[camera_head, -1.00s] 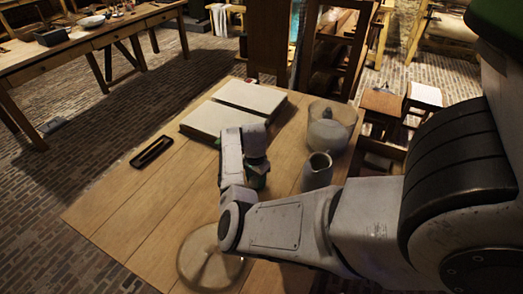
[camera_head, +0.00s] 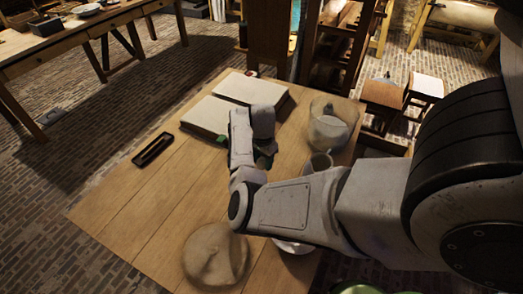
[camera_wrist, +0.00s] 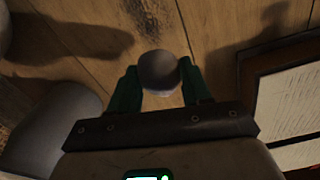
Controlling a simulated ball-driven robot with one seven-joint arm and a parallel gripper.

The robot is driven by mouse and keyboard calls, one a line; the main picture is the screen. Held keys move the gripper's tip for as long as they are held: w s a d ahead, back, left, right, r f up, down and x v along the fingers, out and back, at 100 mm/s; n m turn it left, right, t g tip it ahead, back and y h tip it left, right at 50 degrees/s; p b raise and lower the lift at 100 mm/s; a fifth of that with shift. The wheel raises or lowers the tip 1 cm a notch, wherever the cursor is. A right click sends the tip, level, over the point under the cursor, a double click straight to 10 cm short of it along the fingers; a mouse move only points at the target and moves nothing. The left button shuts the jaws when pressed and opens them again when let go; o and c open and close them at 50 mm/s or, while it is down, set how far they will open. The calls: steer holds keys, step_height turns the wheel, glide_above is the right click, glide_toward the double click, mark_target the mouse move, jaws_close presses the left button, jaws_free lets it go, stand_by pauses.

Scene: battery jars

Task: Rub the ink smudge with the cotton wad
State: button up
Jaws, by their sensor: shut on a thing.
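My gripper (camera_wrist: 160,82) has green fingers, closed on the sides of a round greyish-white wad (camera_wrist: 158,70) in the wrist view. The wad is over the bare wood of the table; I cannot tell whether it touches. A dark mottled mark (camera_wrist: 152,14) on the wood, perhaps the ink smudge, lies beyond the wad at the top of the wrist view. In the head view my gripper (camera_head: 264,156) is beside the near edge of the open book, and my own arm hides the wad and the smudge.
The open book (camera_head: 211,114) lies at the back of the table (camera_head: 128,214). A glass jar (camera_head: 332,126) and a grey jug (camera_head: 319,161) stand to the right. A black pen tray (camera_head: 152,150) lies left. A round lid-like thing (camera_head: 214,257) is at the front.

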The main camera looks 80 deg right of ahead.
steer(key=shift+r+p, duration=1)
steer(key=shift+r, duration=0.5)
steer(key=shift+r, duration=0.1)
